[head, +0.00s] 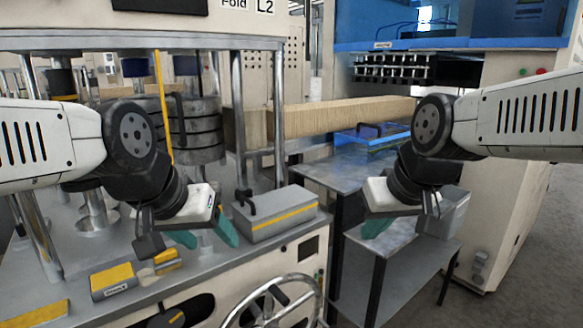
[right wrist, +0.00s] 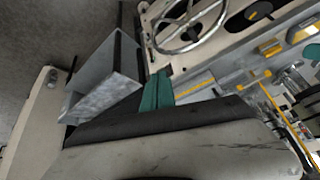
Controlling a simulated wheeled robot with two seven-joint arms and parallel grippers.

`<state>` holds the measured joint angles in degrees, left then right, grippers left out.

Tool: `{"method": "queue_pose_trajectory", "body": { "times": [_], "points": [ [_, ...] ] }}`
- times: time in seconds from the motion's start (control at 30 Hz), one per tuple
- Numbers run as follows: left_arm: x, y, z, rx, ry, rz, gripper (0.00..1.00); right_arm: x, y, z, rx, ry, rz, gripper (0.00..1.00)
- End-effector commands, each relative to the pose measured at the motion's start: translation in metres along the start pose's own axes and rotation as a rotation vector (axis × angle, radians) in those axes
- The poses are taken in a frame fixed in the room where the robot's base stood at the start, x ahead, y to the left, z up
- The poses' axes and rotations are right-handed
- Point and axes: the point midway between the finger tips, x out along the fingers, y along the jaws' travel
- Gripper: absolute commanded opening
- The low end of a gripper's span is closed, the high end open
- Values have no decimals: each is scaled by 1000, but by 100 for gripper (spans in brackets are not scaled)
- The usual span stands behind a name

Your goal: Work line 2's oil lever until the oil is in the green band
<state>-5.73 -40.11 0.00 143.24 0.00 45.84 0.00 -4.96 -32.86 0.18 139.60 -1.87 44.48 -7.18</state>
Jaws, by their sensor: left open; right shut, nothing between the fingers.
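No oil gauge or green band is readable. My left gripper (head: 204,236) is open, its teal fingers apart, over the deck just left of the grey box. My right gripper (head: 378,224) is shut and empty, right of the machine above a low grey shelf; its closed fingers also show in the right wrist view (right wrist: 157,92).
A spoked handwheel (head: 275,305) stands out at the machine's front. Small yellow-topped blocks (head: 112,278) sit on the deck's front left. A grey bin (head: 447,212) is right of my right gripper. A stack of brown kraft (head: 340,116) lies behind. Bare floor is at the right.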

Motion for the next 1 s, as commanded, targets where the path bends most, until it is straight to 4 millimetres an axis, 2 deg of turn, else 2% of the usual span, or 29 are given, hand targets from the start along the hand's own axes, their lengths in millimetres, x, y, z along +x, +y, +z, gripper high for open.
{"method": "queue_pose_trajectory", "body": {
  "times": [0.1,0.2,0.67,0.87,1.0],
  "points": [
    [0,0,0,0,0,0,61,-12,-8,18,93,31,-17,0],
    [0,0,0,0,0,0,61,-15,-11,25,131,39,-25,0],
    [0,0,0,0,0,0,61,-16,-12,26,141,41,-27,0],
    [0,0,0,0,0,0,61,-9,-7,17,95,23,-15,0],
    [0,0,0,0,0,0,61,10,4,-2,-24,-19,10,0]
  ]
}}
